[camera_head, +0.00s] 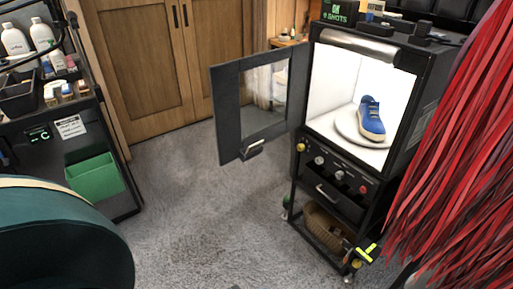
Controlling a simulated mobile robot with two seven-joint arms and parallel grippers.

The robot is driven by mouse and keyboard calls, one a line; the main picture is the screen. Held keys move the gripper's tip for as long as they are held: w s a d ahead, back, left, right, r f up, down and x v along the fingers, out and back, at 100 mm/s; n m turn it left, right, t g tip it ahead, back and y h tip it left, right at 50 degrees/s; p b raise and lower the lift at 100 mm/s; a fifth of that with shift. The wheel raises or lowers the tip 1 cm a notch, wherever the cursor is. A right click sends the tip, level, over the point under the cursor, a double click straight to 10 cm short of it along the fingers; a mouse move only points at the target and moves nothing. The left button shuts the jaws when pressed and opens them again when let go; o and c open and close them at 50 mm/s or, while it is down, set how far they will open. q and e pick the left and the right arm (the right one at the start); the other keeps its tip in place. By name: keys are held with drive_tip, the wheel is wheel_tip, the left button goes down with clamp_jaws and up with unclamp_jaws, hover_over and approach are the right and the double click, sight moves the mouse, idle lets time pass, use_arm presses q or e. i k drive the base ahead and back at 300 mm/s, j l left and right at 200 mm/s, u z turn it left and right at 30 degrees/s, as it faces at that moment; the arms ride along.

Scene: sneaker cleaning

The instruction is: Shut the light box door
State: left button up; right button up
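The light box (405,155) is a black cabinet on a wheeled frame at the right, with a bright white inside. Its door (228,115) is black-framed with a clear window and stands wide open, swung out to the left. The door handle (252,149) is at the door's lower part, near its free edge. Neither of my grippers shows in the head view.
Red hanging strands (460,150) fill the right edge beside the box. A dark green rounded thing (60,240) is at the lower left. A black cart (110,150) with bottles and a green bin (95,178) stands at the left. Grey carpet (200,220) is clear before the door.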

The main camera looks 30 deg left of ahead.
sight(223, 78)
drive_tip(key=i+j+z, duration=0.2)
drive_tip(key=j+z, duration=0.2)
drive_tip(key=j, duration=0.75)
drive_tip(key=j+z, duration=0.4)
drive_tip(key=j, duration=0.8)
drive_tip(key=k+j+z, duration=0.1)
drive_tip(key=j+z, duration=0.3)
drive_tip(key=j, duration=0.8)
drive_tip(key=i+j, duration=0.1)
drive_tip(key=j, duration=0.85)
drive_tip(key=i+z, duration=0.05)
drive_tip(key=i, duration=0.05)
